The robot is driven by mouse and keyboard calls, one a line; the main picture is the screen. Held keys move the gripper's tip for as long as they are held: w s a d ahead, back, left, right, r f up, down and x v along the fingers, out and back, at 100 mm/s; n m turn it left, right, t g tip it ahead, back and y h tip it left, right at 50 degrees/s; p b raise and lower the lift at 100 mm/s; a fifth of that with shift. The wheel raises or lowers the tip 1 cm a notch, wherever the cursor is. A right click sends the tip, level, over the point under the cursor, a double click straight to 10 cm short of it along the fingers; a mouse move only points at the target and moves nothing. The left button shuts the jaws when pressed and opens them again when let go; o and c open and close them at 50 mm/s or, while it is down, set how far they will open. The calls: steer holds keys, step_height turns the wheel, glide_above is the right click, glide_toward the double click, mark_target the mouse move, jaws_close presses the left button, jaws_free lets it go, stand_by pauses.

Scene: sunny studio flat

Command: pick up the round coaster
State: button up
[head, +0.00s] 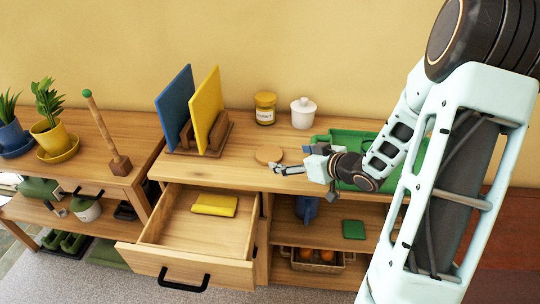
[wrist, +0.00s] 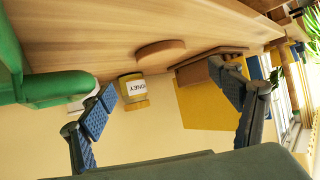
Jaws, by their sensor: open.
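The round coaster (head: 268,155) is a tan wooden disc lying flat on the wooden top, right of the upright boards. In the wrist view, which is turned nearly upside down, the coaster (wrist: 160,50) shows edge-on, beyond and between the fingertips. My gripper (head: 281,169) is open and empty beside the coaster, at its lower right in the head view. In the wrist view my gripper (wrist: 165,84) has its two fingers wide apart. I see no contact with the coaster.
Blue (head: 176,104) and yellow (head: 207,108) boards stand in a wooden rack (head: 184,150) left of the coaster. A honey jar (head: 265,108) and white lidded pot (head: 303,113) stand behind. A green tray (head: 350,138) is right. An open drawer (head: 190,262) holds a yellow cloth (head: 214,205).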

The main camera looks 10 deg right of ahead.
mark_target(269, 152)
steer(key=b+x, duration=0.1)
steer(key=x, duration=0.8)
steer(key=shift+w+a+r, duration=0.1)
steer(key=shift+w+a, duration=0.1)
steer(key=shift+c, duration=0.2)
steer(key=c, duration=1.2)
steer(key=shift+r, duration=0.1)
